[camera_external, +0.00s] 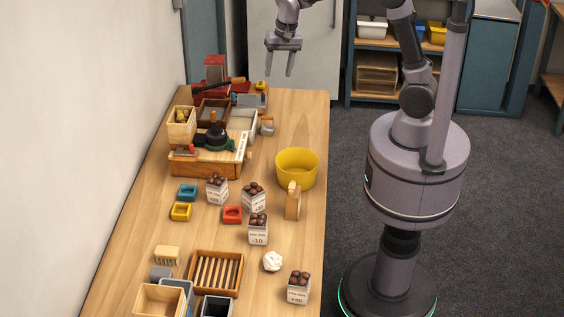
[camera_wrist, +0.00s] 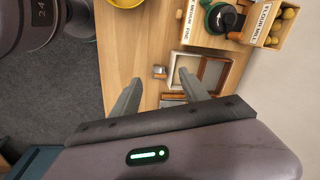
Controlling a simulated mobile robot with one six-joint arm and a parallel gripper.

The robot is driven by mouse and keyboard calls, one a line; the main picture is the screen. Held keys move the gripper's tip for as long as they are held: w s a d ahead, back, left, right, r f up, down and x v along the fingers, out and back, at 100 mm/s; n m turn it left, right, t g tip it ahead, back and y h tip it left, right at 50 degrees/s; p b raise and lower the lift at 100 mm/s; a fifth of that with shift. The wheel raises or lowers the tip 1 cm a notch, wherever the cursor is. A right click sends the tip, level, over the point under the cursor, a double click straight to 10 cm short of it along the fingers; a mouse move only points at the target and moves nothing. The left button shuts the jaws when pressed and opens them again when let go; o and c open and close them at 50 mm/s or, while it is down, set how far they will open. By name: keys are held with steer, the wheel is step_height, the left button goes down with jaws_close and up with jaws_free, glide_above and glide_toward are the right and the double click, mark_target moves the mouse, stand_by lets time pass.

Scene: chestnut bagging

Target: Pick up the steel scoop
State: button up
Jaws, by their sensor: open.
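A small grey metal piece, which looks like the steel scoop (camera_external: 267,126), lies near the right edge of the wooden table, beside a pale tray. In the wrist view the scoop (camera_wrist: 159,72) shows as a small shiny block between my fingertips in the picture, with a brownish part on it. My gripper (camera_external: 280,73) is open and empty, fingers pointing down, above the far end of the table and well clear of it. In the wrist view my gripper (camera_wrist: 159,80) has its two fingers spread apart. The scoop's exact shape is too small to tell.
The pale tray (camera_external: 241,122) and a wooden box of yellowish balls (camera_external: 181,127) stand close by. A yellow bowl (camera_external: 297,168) stands nearer along the right edge. Several chestnut-filled bags (camera_external: 258,229) stand further forward. A red device (camera_external: 214,72) stands at the far end.

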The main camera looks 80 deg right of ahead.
steer(key=w+d+f+m+g+p, duration=0.1)
steer(key=w+d+f+m+g, duration=0.1)
steer(key=w+d+f+m, duration=0.45)
steer(key=n+b, duration=0.3)
steer(key=b, duration=0.1)
glide_above(267, 117)
steer(key=d, duration=0.1)
step_height(267, 117, down, 13)
steer(key=shift+m, duration=0.25)
steer(key=f, duration=0.1)
steer(key=f+b, duration=0.1)
steer(key=f, duration=0.3)
steer(key=shift+a+f+b, duration=0.15)
steer(key=shift+a+b, duration=0.15)
steer(key=shift+b, duration=0.1)
steer(key=c, duration=1.1)
steer(key=shift+c, duration=0.2)
